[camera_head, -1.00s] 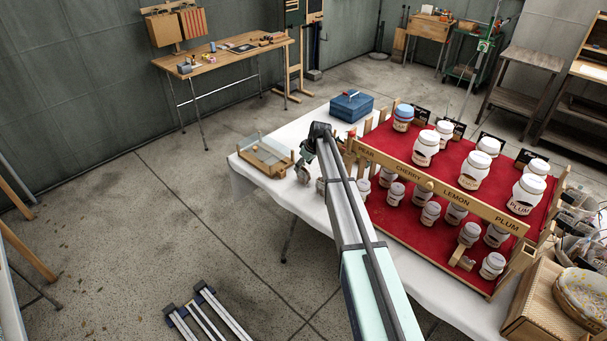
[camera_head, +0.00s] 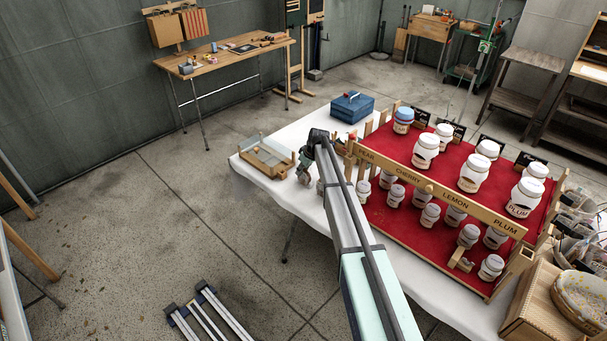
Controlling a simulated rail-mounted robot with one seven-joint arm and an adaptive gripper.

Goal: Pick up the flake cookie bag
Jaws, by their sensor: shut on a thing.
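My gripper (camera_head: 303,176) is small and far off in the head view, at the end of my arm over the near left part of the white-covered table (camera_head: 305,212). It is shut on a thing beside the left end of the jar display. The thing in it is too small and too hidden by my arm to make out. I cannot clearly pick out the flake cookie bag anywhere in this view.
A shallow wooden tray (camera_head: 262,166) lies left of my gripper. A blue box (camera_head: 351,107) stands behind it. A red stepped display with a wooden label rail (camera_head: 440,196) and several white-lidded jars (camera_head: 424,152) fills the right side. A wicker basket (camera_head: 532,305) is at lower right.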

